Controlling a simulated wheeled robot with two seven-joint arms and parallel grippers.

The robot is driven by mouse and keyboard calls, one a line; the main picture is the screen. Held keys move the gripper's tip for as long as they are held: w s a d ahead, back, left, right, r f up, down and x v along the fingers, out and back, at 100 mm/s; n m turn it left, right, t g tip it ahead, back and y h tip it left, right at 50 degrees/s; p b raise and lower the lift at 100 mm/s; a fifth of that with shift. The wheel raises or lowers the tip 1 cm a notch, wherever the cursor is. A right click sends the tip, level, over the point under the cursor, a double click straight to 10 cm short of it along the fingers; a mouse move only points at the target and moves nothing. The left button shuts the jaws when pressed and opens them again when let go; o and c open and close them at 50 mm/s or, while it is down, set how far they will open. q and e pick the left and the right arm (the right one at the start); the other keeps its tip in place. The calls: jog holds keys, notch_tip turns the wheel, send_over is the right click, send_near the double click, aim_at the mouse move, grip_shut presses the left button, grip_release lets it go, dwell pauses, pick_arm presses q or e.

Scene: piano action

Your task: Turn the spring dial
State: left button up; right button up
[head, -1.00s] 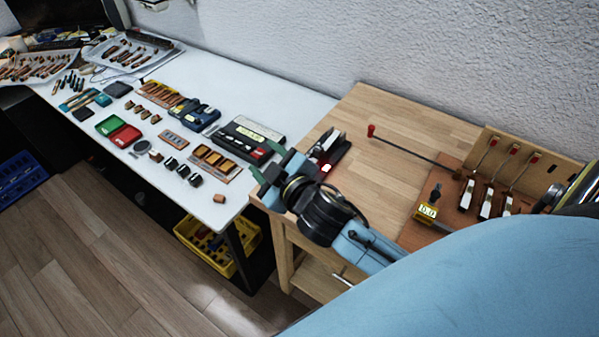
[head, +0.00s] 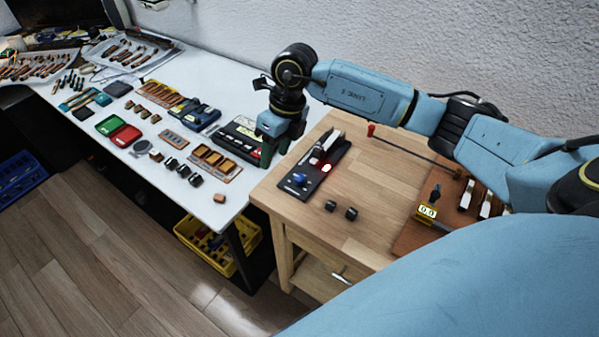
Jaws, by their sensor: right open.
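A black panel (head: 326,164) on the wooden table carries a blue knob (head: 300,179) at its near end, a red part and a pale upright part. A small dark knob (head: 435,193) stands behind a yellow display reading 0.0 (head: 427,211) on the brown board at right. I cannot tell which knob is the spring dial. My right gripper (head: 267,160) is open and points down by the wooden table's far left corner, left of the black panel and apart from both knobs. It partly hides a dark device (head: 238,138) on the white table. My left gripper is out of view.
Two small black pieces (head: 341,209) lie on the wooden table (head: 290,205). A rod with a red end (head: 371,130) and upright levers (head: 487,204) stand at right, partly behind my right arm. The white table (head: 205,210) holds several parts. Bare wood lies before the panel.

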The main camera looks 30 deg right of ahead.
aim_at(300, 177)
jog(key=d+r+h, duration=0.1)
jog(key=d+h, duration=0.2)
jog(key=d, duration=0.3)
jog(key=shift+m, duration=0.3)
notch_tip(300, 177, down, 13)
jog(key=shift+w+d+f, duration=0.1)
jog(key=shift+w+d, duration=0.05)
jog(key=shift+c, duration=0.2)
